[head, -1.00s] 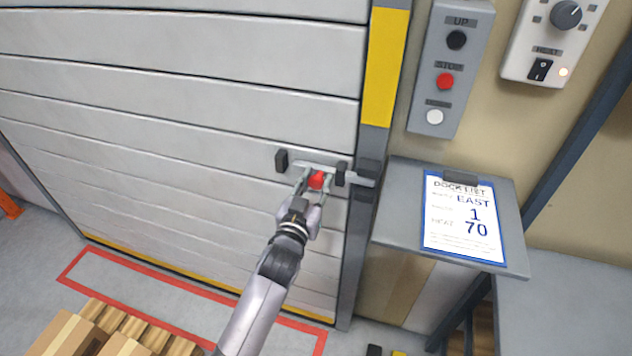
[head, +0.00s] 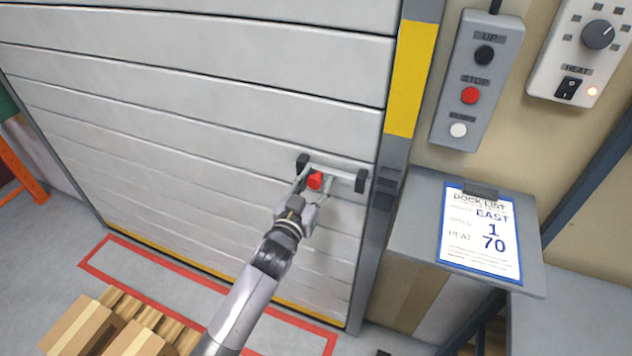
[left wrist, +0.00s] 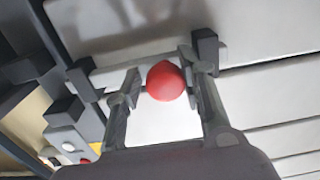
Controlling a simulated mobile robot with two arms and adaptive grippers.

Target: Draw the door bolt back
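The door bolt (head: 340,173) is a pale bar on the grey slatted door (head: 190,130), running between two dark brackets. Its right end is at the right bracket (head: 361,180), with a gap between it and the dark keeper (head: 387,188) on the door post. The bolt has a red knob (head: 315,181), near the left bracket (head: 302,163). My left gripper (head: 313,186) has its fingers around the knob and appears shut on it. The left wrist view shows the red knob (left wrist: 166,80) between the two fingertips. My right gripper is not in view.
A control box (head: 478,80) with UP and STOP buttons and a heat panel (head: 580,60) hang on the right wall. A dock list (head: 481,233) lies on a grey ledge (head: 412,215) right of the post. Cartons (head: 85,325) stand at lower left.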

